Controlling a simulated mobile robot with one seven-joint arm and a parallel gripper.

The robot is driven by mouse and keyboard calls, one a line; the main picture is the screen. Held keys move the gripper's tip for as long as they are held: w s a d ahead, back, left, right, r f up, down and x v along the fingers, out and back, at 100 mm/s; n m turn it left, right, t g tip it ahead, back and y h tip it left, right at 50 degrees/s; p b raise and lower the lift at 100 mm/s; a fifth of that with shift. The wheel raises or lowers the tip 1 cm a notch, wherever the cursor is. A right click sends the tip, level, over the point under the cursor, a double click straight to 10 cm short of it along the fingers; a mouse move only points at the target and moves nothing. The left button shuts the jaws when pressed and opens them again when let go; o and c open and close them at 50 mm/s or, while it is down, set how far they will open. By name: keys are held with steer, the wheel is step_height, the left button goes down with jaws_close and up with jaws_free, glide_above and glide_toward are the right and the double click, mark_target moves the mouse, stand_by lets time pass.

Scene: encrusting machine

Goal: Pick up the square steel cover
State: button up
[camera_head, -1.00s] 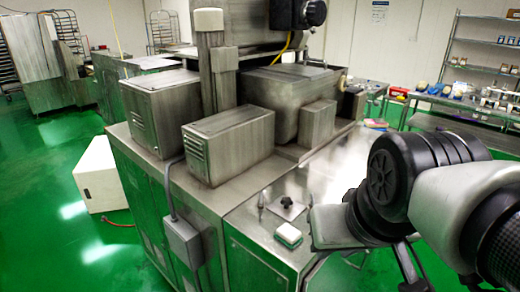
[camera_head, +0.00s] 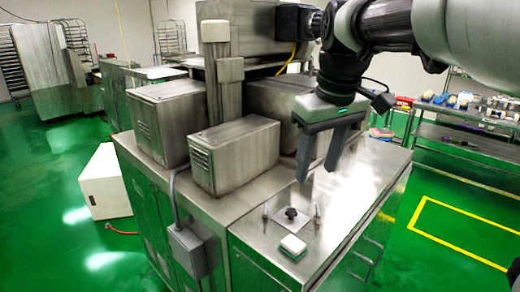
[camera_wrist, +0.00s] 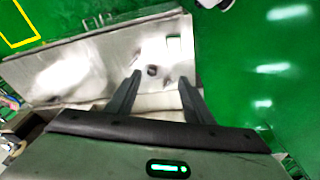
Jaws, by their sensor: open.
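The square steel cover (camera_head: 283,223) is a thin plate with a dark knob (camera_head: 291,213) on top. It lies flat on the steel machine top, near its front. The knob also shows in the wrist view (camera_wrist: 152,70), between my fingertips in the picture. My gripper (camera_head: 316,175) points down above the machine top, behind and slightly right of the cover in the head view. Its two fingers are apart with nothing between them, and it does not touch the cover. The fingers also show in the wrist view (camera_wrist: 160,77).
Thin upright pins (camera_head: 317,215) stand beside the cover. A steel box (camera_head: 232,155) stands behind to the left. The machine top (camera_head: 365,185) is clear to the right.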

steer(key=w+a+f+n+g, duration=0.2)
steer(key=w+a+n, duration=0.15)
steer(key=w, duration=0.75)
glide_above(292, 211)
steer(key=shift+n+h, duration=0.25)
steer(key=shift+h, duration=0.05)
steer(key=f, duration=1.2)
steer(key=shift+w+a+f+b, duration=0.1)
steer(key=shift+w+a+b, duration=0.05)
steer(key=shift+a+b, duration=0.2)
steer(key=shift+d+f, duration=0.2)
steer(key=shift+f, duration=1.15)
steer(key=shift+d+f, duration=0.15)
steer(key=shift+f, duration=1.15)
jaws_close()
